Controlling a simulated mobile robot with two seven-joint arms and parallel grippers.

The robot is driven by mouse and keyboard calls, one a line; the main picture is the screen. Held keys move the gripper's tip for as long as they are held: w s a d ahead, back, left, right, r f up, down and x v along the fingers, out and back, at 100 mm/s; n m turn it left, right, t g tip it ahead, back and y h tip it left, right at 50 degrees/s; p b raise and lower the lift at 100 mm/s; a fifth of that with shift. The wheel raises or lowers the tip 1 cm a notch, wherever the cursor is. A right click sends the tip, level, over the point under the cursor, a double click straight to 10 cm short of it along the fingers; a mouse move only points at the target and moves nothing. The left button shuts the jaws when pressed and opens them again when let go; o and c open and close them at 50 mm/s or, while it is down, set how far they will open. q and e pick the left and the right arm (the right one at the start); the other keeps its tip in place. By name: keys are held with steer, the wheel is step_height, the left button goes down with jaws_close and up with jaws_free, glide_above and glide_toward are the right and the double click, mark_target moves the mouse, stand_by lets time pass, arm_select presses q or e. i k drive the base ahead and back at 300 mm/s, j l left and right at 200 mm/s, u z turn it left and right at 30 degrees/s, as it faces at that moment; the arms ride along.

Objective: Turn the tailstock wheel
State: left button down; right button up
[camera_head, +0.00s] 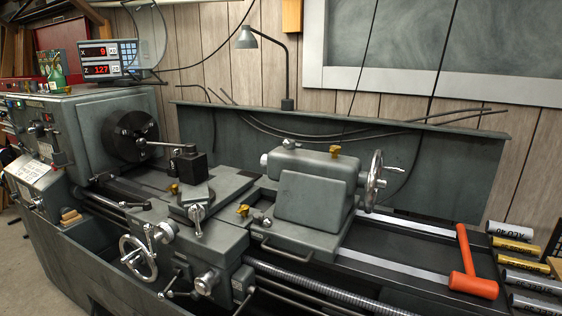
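The tailstock (318,195) is a grey cast body on the lathe bed, right of the middle. The tailstock wheel (375,177) is a silver spoked handwheel on the tailstock's right end, seen nearly edge-on, with a small handle pointing right. Nothing touches the wheel. Neither of my grippers nor my arms shows in the head view.
An orange hammer (470,270) lies on the bed's right end, right of the wheel. Metal bars (516,246) lie at the far right. The chuck (130,137), carriage handwheel (138,258) and lamp (248,38) stand left of the tailstock. Space right of the wheel is clear.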

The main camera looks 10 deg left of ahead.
mark_target(371, 180)
steer(key=i+j+z, duration=0.2)
steer(key=j, duration=0.5)
steer(key=j+z, duration=0.15)
steer(key=j, duration=0.55)
steer(key=i+j+z, duration=0.2)
steer(key=j, duration=0.55)
steer(key=k+u, duration=0.1)
steer(key=u, duration=0.25)
steer(key=l+u, duration=0.75)
steer(key=k+l+u, duration=0.15)
steer(key=u, duration=0.25)
steer(key=k+l+u, duration=0.15)
steer(key=l+u, duration=0.2)
